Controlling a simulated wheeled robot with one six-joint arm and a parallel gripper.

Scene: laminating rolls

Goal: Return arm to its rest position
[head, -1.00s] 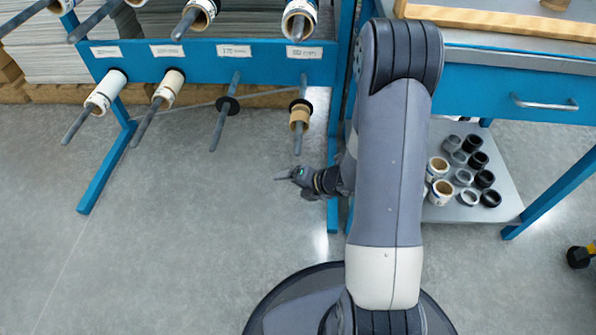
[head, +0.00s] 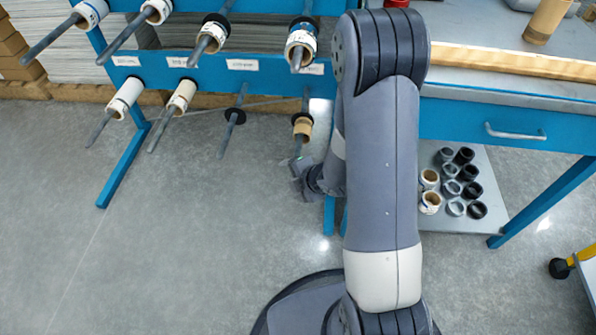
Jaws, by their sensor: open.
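My arm rises from my base in the lower middle of the head view and bends over near the top, in front of the blue rack and the workbench. My gripper (head: 297,172) points left, just left of my arm. It is small in the view and its fingers are hard to make out. It holds nothing that I can see. It hangs in front of the rack, just below the rack's lower right peg with a tan roll core (head: 302,127). I cannot tell how far apart they are in depth.
The blue rack (head: 190,68) carries rolls on pegs; one lower peg (head: 234,122) has only a black collar. A blue workbench (head: 480,124) stands right, with several rings and cores on its lower shelf (head: 479,160). A black caster (head: 560,268) is at far right. Floor at left is clear.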

